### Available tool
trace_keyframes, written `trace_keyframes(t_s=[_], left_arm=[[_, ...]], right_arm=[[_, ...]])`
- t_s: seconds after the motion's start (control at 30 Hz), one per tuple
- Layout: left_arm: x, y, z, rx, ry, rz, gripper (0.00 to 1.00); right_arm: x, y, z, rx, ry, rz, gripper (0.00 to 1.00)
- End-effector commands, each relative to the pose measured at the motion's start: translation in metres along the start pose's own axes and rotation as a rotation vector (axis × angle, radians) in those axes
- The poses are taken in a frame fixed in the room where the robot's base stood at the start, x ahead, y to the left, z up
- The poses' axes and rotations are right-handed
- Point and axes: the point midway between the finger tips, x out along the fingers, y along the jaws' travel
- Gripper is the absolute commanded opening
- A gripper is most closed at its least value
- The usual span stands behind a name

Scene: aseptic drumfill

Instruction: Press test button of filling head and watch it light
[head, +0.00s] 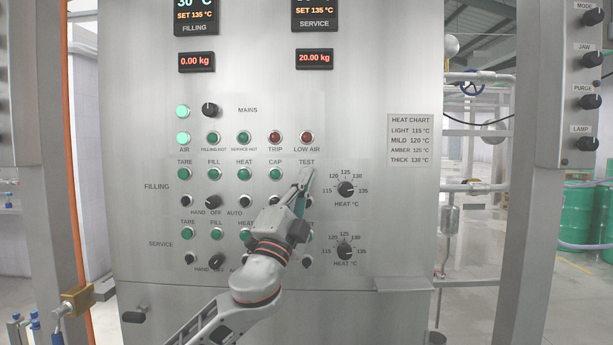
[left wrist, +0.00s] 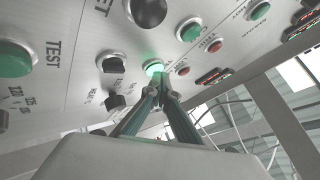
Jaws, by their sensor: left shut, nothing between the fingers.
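The steel panel (head: 345,100) has a FILLING row with green lamps above black controls. My left gripper (head: 305,174) is shut and empty, its tips just under the TEST label of that row. In the head view the gripper and wrist hide the TEST lamp and button. In the left wrist view the shut fingertips (left wrist: 157,88) point at a green lamp (left wrist: 154,68) that glows brighter than the other green lamps. Black controls (left wrist: 116,100) sit left of the fingers. I cannot tell whether the tips touch anything. My right gripper is out of view.
A FILLING heat dial (head: 345,189) and a SERVICE heat dial (head: 344,251) stand right of my gripper. Red TRIP (head: 275,138) and LOW AIR (head: 307,138) lamps sit above it. A small shelf (head: 403,284) juts out at lower right. Steel posts flank the panel.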

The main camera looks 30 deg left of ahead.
Motion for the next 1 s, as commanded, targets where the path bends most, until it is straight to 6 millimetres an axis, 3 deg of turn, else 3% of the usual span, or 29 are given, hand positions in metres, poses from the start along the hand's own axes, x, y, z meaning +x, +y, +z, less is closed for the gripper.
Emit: trace_keyframes(t_s=[0.67,1.0], left_arm=[[0.002,0.0,0.005,0.004,-0.009,-0.001,0.0],[-0.009,-0.006,-0.004,0.002,-0.005,0.001,0.0]], right_arm=[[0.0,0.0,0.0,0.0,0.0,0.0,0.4],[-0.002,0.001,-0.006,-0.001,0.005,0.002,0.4]])
